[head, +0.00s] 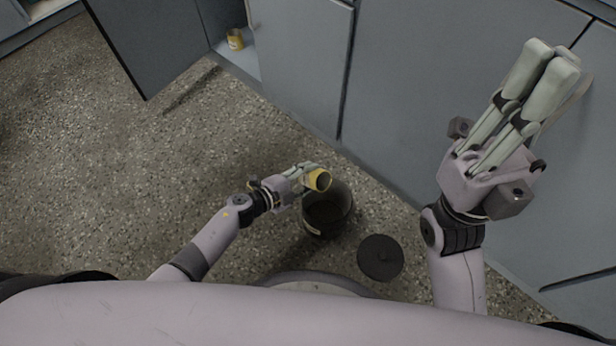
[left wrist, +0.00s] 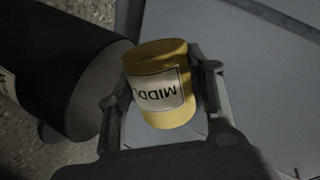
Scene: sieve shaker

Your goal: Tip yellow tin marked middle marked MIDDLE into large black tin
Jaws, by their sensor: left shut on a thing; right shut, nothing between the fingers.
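The yellow tin (head: 320,180) is in my left gripper (head: 306,172), tilted with its dark open mouth towards the right in the head view. In the left wrist view the yellow tin (left wrist: 158,62) sits between both fingers of my left gripper (left wrist: 166,90), its MIDDLE label upside down. The large black tin (head: 328,212) stands open on the floor, just below and beside the yellow tin. Its dark side also shows in the left wrist view (left wrist: 60,75). Whether anything lies in it is too dark to tell. My right gripper (head: 540,75) is shut and empty, raised at the right.
A round black lid (head: 380,257) lies on the speckled floor to the right of the black tin. Another yellow tin (head: 235,39) stands in an open cabinet, with its door (head: 150,40) swung out. Grey cabinet fronts (head: 400,90) border the floor. The floor at left is clear.

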